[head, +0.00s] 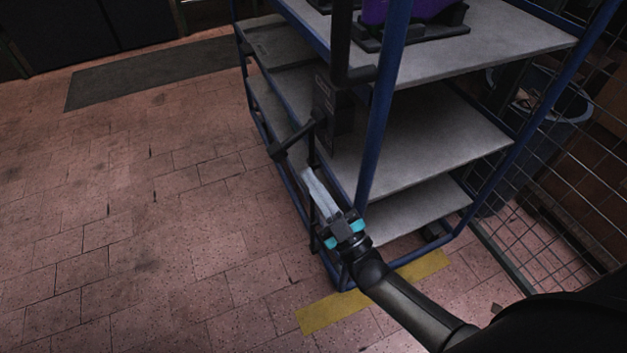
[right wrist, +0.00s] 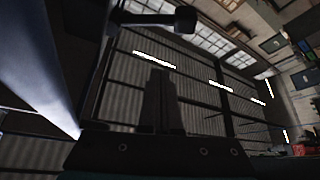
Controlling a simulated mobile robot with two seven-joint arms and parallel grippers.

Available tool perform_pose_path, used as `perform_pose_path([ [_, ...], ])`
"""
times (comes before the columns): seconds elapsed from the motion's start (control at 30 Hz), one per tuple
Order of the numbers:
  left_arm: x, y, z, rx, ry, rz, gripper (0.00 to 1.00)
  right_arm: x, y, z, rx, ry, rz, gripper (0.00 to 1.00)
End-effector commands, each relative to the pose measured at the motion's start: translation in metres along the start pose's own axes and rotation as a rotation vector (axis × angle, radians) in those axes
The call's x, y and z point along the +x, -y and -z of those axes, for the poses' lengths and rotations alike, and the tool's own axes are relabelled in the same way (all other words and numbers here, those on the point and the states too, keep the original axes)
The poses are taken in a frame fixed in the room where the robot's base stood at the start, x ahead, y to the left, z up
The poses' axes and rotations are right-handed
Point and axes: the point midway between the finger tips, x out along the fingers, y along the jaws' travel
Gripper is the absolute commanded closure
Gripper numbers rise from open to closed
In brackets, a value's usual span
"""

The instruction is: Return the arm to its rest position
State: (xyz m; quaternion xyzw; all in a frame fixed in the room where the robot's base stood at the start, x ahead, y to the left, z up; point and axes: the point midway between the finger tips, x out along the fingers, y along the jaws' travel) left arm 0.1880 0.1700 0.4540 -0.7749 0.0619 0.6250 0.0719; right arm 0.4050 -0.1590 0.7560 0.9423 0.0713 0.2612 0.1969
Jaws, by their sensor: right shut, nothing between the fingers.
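My right arm comes in from the lower right in the head view. Its gripper (head: 318,188) is shut and empty, beside the near corner post of a blue-framed shelf rack (head: 378,130). A black lever with a knob (head: 298,139) on the rack is just above the fingertips; I cannot tell if they touch. In the right wrist view the shut fingers (right wrist: 160,85) point up, with a dark bar and its round knob (right wrist: 186,19) above them. A blue post (right wrist: 45,60) stands close at the left. My left gripper is not in view.
The rack has grey shelves (head: 430,130), and a purple thing (head: 376,12) sits on a black holder on top. A wire mesh fence (head: 540,220) and a round bin (head: 550,105) are at the right. Yellow tape (head: 325,311) marks the floor. The tiled floor (head: 130,220) at the left is clear.

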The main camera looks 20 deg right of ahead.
Motion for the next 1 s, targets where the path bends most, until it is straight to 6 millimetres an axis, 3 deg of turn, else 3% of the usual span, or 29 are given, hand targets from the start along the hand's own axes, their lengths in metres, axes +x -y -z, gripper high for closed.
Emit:
perform_pose_path([
  [0.53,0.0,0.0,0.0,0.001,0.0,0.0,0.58,-0.002,0.0,0.0,0.0,0.001,0.001,1.0],
  [0.67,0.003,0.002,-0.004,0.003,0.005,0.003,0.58,-0.009,0.006,-0.015,0.011,0.072,0.026,1.0],
  [0.77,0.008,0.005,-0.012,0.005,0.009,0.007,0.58,-0.03,0.019,-0.049,0.042,0.238,0.082,1.0],
  [0.87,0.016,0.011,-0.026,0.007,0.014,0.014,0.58,-0.074,0.038,-0.095,0.091,0.494,0.155,1.0],
  [1.0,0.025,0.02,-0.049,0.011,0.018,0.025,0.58,-0.165,0.062,-0.147,0.164,0.888,0.239,1.0],
])
